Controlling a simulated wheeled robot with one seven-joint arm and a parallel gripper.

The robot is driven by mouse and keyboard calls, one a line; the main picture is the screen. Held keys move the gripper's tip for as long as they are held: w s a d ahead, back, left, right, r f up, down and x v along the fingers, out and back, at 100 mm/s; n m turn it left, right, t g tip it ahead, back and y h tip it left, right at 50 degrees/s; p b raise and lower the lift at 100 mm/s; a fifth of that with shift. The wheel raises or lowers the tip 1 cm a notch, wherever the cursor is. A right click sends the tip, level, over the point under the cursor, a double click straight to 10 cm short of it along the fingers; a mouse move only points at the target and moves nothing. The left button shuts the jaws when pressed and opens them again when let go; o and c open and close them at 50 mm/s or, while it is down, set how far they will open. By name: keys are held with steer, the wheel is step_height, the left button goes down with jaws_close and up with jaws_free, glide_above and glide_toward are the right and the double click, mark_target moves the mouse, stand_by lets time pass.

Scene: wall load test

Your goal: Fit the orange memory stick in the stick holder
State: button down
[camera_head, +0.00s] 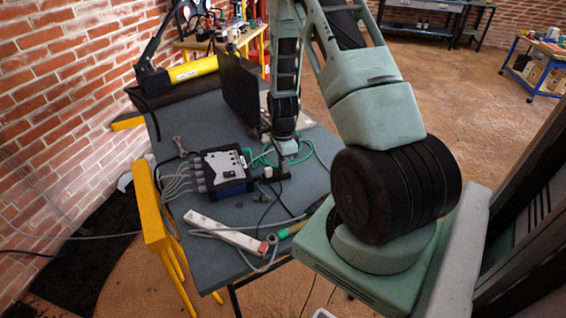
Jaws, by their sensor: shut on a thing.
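My gripper (283,168) points down over the grey table (205,240), just right of a black and blue box (222,168) with a pale top plate. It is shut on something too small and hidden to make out. I cannot pick out the orange memory stick in this view. I cannot tell which part near the box is the stick holder. A small white piece (268,172) shows next to the fingertips.
Grey cables (178,180) run from the box's left side. A green cable (310,150) loops behind my gripper. A white power strip (225,232) lies in front.

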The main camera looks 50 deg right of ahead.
steer(key=c, duration=1.3)
jaws_free()
steer(key=c, duration=0.3)
steer(key=shift+c, duration=0.2)
steer(key=shift+r+p, duration=2.85)
steer(key=shift+r, duration=0.65)
